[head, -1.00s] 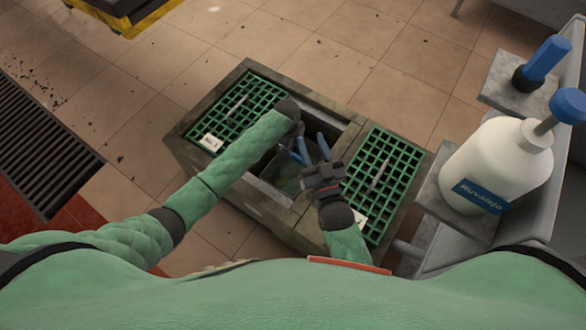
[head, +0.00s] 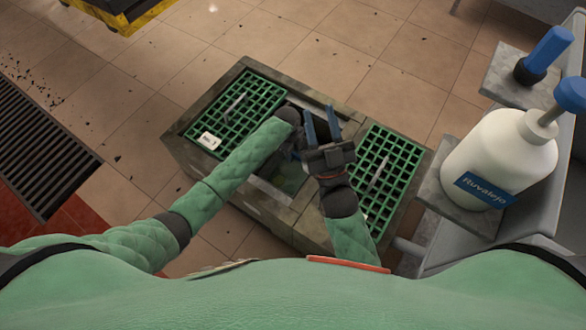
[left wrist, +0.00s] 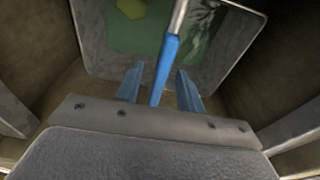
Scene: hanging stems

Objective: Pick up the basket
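In the left wrist view, the basket (left wrist: 233,45) is a grey-walled container with a green floor and a yellow-green patch inside. Its metal handle has a blue grip (left wrist: 168,62). My left gripper (left wrist: 158,78) is open, with the grip between its blue fingers and a gap visible on each side. In the head view, my left gripper (head: 297,148) reaches down into the middle opening of a stone-like box and is mostly hidden. Part of the basket's green inside shows below it. My right gripper (head: 321,124) is open and empty above the opening's right side.
The box (head: 240,187) has green grids with metal handles left (head: 236,107) and right (head: 373,168) of the opening. A white pump bottle (head: 495,150) and a blue-topped object (head: 540,57) stand on shelves at right. Tiled floor is free behind the box.

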